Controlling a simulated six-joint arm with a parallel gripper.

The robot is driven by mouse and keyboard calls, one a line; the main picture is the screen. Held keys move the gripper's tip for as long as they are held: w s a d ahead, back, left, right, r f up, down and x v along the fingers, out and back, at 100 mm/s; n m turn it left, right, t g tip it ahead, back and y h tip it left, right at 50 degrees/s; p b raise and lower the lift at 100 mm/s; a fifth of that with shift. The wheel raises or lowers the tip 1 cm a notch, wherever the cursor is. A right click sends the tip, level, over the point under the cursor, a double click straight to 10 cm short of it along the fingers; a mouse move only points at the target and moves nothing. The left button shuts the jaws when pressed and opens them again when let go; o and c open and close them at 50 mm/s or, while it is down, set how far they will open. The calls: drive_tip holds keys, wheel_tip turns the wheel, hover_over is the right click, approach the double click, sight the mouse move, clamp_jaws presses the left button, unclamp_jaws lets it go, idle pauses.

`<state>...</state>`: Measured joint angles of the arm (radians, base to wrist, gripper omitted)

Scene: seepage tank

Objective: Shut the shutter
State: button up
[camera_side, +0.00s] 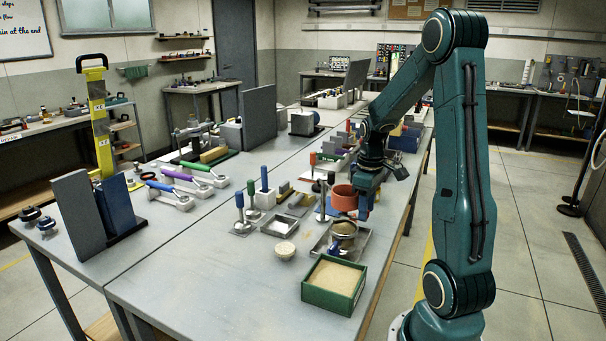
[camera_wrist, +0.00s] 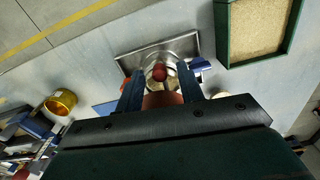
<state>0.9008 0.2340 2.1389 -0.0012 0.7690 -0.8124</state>
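My gripper (camera_side: 365,212) points down over the front of the bench, close beside an orange-red pot (camera_side: 345,198). In the wrist view my gripper (camera_wrist: 162,78) has its two blue fingers well apart. A small dark red knob (camera_wrist: 160,72) shows between the fingertips, with gaps on both sides. Below it an orange-brown surface (camera_wrist: 164,99) shows between the fingers, partly hidden by them. Under the pot, a round vessel (camera_side: 344,229) stands in a grey metal tray (camera_side: 361,252). A blue piece (camera_side: 336,250) is at the tray's front. I cannot tell which part is the shutter.
A green box of sand (camera_side: 322,301) stands in front of the tray. A small pale bowl (camera_side: 284,250) and a shallow tray (camera_side: 267,229) lie to the left. Upright blue-handled tools (camera_side: 239,213) stand farther left.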

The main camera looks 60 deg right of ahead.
clamp_jaws()
drive_tip(key=shift+a+m, duration=0.15)
drive_tip(key=shift+m, duration=0.15)
drive_tip(key=shift+w+a+m, duration=0.2)
drive_tip(key=shift+a+m, duration=0.3)
drive_tip(key=shift+m, duration=0.75)
drive_tip(key=shift+w+a+m, duration=0.25)
drive_tip(key=shift+a+m, duration=0.2)
drive_tip(key=shift+m, duration=0.75)
drive_tip(key=shift+w+a+m, duration=0.2)
drive_tip(key=shift+a+m, duration=0.3)
drive_tip(key=shift+m, duration=0.75)
